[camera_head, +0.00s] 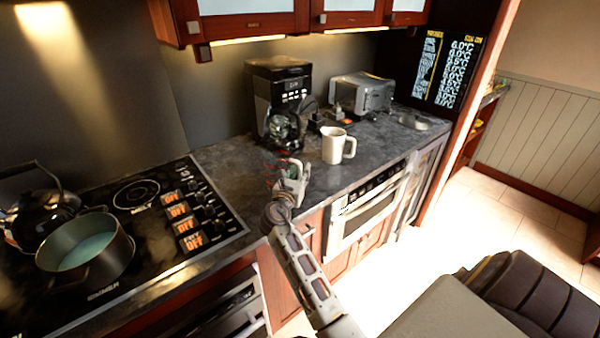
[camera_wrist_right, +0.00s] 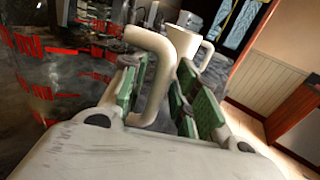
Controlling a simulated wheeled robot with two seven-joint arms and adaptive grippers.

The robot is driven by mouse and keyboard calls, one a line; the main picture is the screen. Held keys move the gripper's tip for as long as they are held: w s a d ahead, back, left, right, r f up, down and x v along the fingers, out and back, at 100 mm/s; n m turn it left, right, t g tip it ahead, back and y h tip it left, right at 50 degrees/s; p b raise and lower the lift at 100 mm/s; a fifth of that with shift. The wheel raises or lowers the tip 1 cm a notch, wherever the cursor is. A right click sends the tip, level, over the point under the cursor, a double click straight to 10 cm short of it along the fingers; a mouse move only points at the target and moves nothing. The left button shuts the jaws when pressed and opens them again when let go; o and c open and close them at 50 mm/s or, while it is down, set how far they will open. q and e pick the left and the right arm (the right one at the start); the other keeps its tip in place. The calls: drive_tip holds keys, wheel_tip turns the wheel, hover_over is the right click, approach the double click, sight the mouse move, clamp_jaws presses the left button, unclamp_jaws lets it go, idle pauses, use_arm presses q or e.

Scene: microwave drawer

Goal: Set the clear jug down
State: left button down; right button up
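The clear jug (camera_wrist_right: 45,85) fills the left of the right wrist view, see-through with red measuring marks and a thick pale handle (camera_wrist_right: 160,75). In the head view only faint red marks of it show, just left of my right gripper (camera_head: 290,178), over the front part of the counter. My right gripper also shows in the wrist view (camera_wrist_right: 158,98), its green-padded fingers closed in on both sides of the handle. The jug's base is hidden, so I cannot tell whether it touches the counter. My left gripper is out of view.
A white mug (camera_head: 335,146) stands right of my right gripper. A coffee maker (camera_head: 280,92) and a toaster (camera_head: 362,94) stand behind on the dark counter (camera_head: 225,162). The stove with a pot (camera_head: 85,250) and a kettle is at the left. Counter left of the coffee maker is clear.

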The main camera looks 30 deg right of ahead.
drive_tip(key=shift+r, duration=0.15)
